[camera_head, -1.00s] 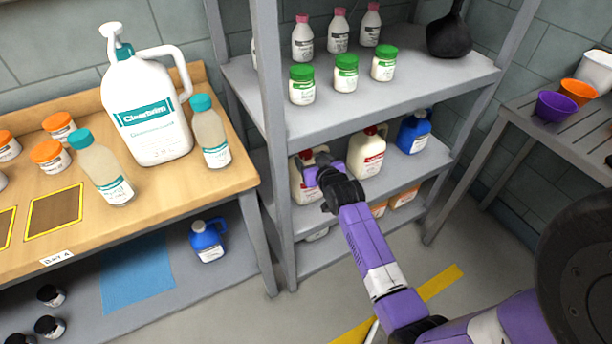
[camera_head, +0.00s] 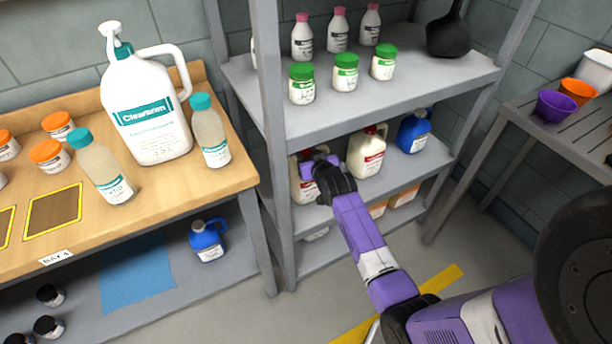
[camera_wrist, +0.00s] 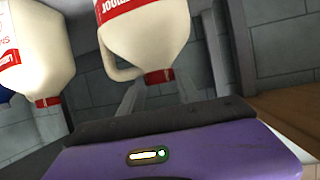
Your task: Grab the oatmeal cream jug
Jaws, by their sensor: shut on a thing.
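A cream jug with a red label (camera_head: 303,188) stands at the left end of the middle shelf, partly hidden by my gripper (camera_head: 312,168). My gripper is shut on this jug, at its upper part. In the wrist view, which looks upside down, the jug (camera_wrist: 150,30) is close ahead with its red cap low in the picture and its handle on the left. A second, similar cream jug (camera_head: 367,153) with a red cap stands to the right on the same shelf. I cannot read which label says oatmeal.
A blue jug (camera_head: 413,131) stands further right on the middle shelf (camera_head: 400,172). The upper shelf (camera_head: 400,95) with green-lidded jars is just above my gripper. A shelf post (camera_head: 272,130) is close on the left.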

